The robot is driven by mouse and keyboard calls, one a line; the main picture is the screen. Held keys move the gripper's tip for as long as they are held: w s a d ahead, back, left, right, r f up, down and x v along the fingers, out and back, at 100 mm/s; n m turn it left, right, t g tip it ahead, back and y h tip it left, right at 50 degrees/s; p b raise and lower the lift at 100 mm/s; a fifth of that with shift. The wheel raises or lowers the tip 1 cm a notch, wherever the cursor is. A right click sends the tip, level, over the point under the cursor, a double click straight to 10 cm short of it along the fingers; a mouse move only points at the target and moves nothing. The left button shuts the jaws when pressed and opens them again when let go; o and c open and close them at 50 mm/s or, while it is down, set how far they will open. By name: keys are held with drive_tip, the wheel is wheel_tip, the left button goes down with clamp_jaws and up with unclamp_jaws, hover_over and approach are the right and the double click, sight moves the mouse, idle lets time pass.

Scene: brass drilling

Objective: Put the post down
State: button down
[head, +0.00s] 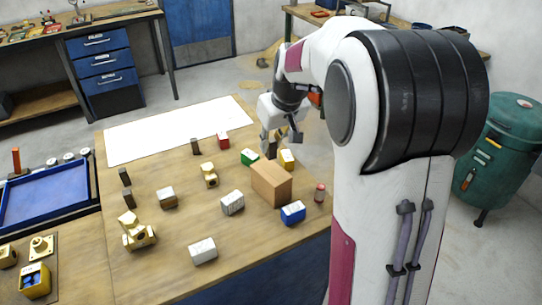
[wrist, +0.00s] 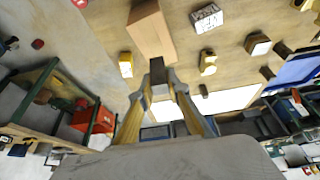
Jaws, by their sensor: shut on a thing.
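My gripper (head: 280,138) is at the far right part of the wooden table, behind the large tan block. In the wrist view my gripper (wrist: 160,88) is shut on a dark brown post (wrist: 158,70), which sticks out past the fingertips. The post (head: 271,150) also shows as a small dark shape below the gripper in the head view. I cannot tell whether its lower end touches the table.
The tan block (head: 270,184), a green block (head: 250,157) and a yellow block (head: 287,160) stand close to my gripper. A red block (head: 223,140) and another dark post (head: 195,146) stand left of it, near a white sheet (head: 170,128).

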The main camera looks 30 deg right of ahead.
sight(271, 156)
drive_tip(key=shift+f, duration=0.4)
drive_tip(key=shift+f, duration=0.1)
drive_tip(key=shift+f, duration=1.8)
drive_tip(key=shift+f, duration=0.15)
drive_tip(key=c, duration=1.9)
unclamp_jaws()
drive_tip(key=shift+v, duration=6.15)
